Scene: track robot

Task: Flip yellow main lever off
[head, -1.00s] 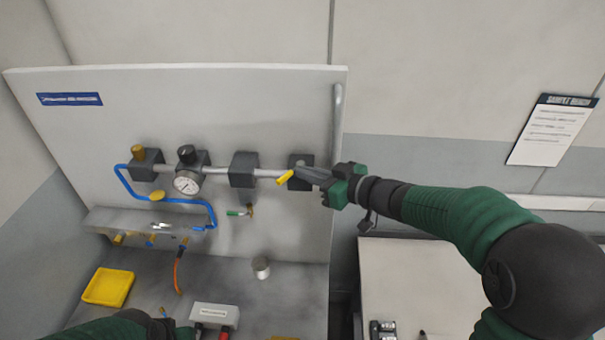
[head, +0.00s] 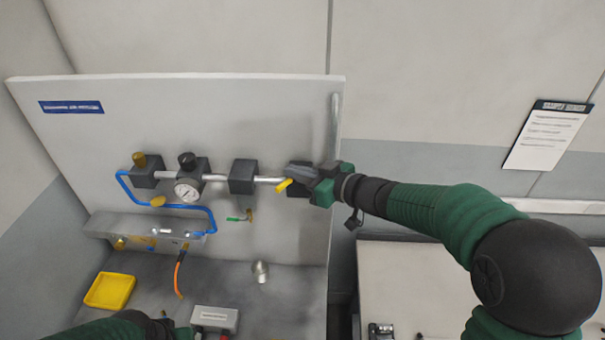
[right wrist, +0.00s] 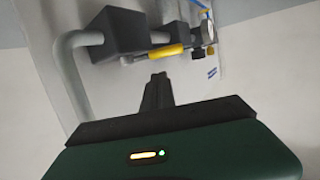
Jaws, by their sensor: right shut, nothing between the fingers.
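The yellow main lever (head: 284,185) is at the right end of the pipe row on the upright panel, by a dark valve block (head: 297,190). In the right wrist view the yellow lever (right wrist: 168,51) lies sideways beside the dark block (right wrist: 112,33). My right gripper (head: 292,172) is shut and empty, at the block just above the lever in the head view. In the wrist view its fingertips (right wrist: 158,76) point at the lever, with a small gap showing. Contact cannot be told. My left arm (head: 120,328) shows at the bottom left, its gripper fingers out of view.
The panel also carries a pressure gauge (head: 187,191), a blue hose (head: 168,204), and a small green-handled valve (head: 238,218). A yellow tray (head: 110,291) and a metal cup (head: 260,271) stand on the bench below. A vertical pipe (head: 334,130) runs along the panel's right edge.

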